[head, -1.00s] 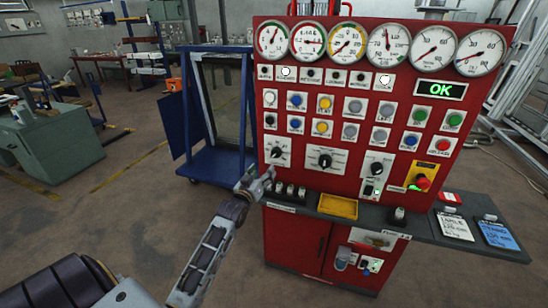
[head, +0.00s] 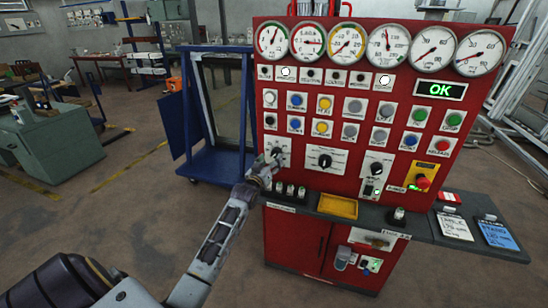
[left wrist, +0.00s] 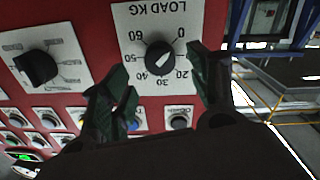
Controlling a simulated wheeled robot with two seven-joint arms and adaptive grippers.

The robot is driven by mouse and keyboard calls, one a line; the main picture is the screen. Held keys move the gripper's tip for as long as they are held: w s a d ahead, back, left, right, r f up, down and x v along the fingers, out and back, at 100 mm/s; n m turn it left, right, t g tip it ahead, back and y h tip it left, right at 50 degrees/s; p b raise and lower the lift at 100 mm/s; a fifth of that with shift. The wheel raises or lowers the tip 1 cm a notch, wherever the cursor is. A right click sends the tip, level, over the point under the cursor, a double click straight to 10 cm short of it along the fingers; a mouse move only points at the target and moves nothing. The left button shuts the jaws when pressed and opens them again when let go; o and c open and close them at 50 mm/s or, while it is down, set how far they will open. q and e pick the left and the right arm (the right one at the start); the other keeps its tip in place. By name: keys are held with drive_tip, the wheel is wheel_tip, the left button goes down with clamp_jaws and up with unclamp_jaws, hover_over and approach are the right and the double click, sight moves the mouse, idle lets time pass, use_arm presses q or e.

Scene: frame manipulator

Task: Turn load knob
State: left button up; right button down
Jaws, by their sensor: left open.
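The load knob (left wrist: 160,58) is a round black knob on a white plate marked LOAD KG, with numbers from 0 to 60 around it. In the left wrist view it sits between and just beyond the fingertips of my left gripper (left wrist: 158,66). The fingers are spread to either side of it, and I see no clear contact. A pale mark shows on its face. In the head view my left gripper (head: 267,168) is at the lower left of the red panel, just below the load knob (head: 278,152), partly covering its plate. My right gripper is not in view.
The red panel (head: 340,190) carries gauges, coloured buttons and a second black knob (head: 325,160) to the right. A red emergency button (head: 423,182) is farther right. A grey shelf (head: 375,217) with a yellow tray (head: 338,206) juts out below. A blue frame cart (head: 215,165) stands left.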

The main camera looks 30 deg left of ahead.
sight(275, 155)
use_arm(q)
drive_tip(key=shift+w+a, duration=0.15)
drive_tip(key=shift+w, duration=0.55)
drive_tip(key=shift+w+a, duration=0.15)
drive_tip(key=shift+w, duration=0.55)
drive_tip(key=shift+w+a, duration=0.1)
drive_tip(key=shift+w, duration=0.75)
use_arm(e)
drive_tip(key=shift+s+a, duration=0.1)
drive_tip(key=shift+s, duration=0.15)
